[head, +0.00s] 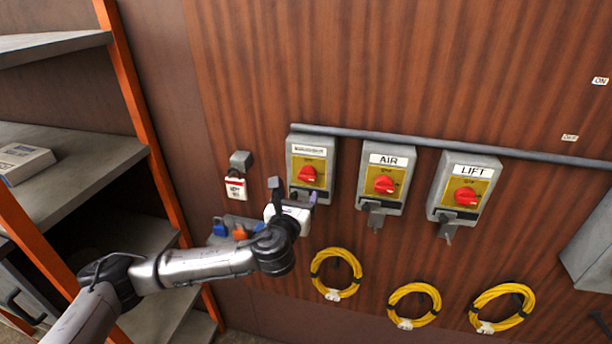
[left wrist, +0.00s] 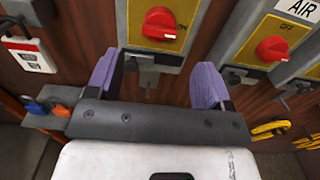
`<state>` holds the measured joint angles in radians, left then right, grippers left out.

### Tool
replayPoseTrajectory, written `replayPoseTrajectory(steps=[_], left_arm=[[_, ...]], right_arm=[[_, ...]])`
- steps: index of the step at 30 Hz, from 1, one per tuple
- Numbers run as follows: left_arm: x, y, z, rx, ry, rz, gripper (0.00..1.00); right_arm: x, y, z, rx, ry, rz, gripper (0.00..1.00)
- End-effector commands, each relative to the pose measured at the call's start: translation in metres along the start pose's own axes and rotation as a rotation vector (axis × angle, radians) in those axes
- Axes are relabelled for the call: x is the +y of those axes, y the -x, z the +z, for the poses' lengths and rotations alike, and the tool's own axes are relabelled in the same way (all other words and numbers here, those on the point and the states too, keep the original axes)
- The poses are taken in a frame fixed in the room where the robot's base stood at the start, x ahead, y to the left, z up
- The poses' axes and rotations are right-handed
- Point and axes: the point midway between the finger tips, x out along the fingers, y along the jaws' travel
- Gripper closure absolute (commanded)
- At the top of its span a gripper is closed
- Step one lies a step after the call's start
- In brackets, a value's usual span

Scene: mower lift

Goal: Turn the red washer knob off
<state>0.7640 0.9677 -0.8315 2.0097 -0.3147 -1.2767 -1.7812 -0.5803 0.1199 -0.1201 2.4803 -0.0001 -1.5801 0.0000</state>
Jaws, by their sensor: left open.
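Three grey switch boxes with yellow plates and red knobs hang in a row on the wood wall. The leftmost box (head: 296,153) has a label too small to read; its red knob (head: 308,174) also shows in the left wrist view (left wrist: 160,24). The other two boxes read AIR and LIFT. My left gripper (head: 294,191) is open and empty, in front of the lower part of the leftmost box. In the left wrist view, its purple-padded fingers (left wrist: 156,78) are spread below the red knob, with a grey hasp between them. My right gripper is not in view.
The AIR box (head: 367,181) and LIFT box (head: 446,190) stand to the right. A grey pipe (head: 480,146) runs along the boxes' tops. Yellow cable coils (head: 415,289) hang below. A lockout tag (head: 235,187) and a shelf unit (head: 95,170) are left.

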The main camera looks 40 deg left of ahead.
Motion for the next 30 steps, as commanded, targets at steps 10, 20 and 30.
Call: replayPoseTrajectory(steps=[10, 20, 30], left_arm=[[0.0, -0.061, 0.001, 0.001, 0.001, 0.002, 0.26], [0.0, -0.086, 0.0, 0.001, 0.002, -0.001, 0.26], [0.0, -0.088, 0.0, 0.001, 0.002, 0.0, 0.26]], right_arm=[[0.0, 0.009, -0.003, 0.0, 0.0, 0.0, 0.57], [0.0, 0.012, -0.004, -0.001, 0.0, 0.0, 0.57], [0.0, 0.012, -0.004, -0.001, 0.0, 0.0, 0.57]])
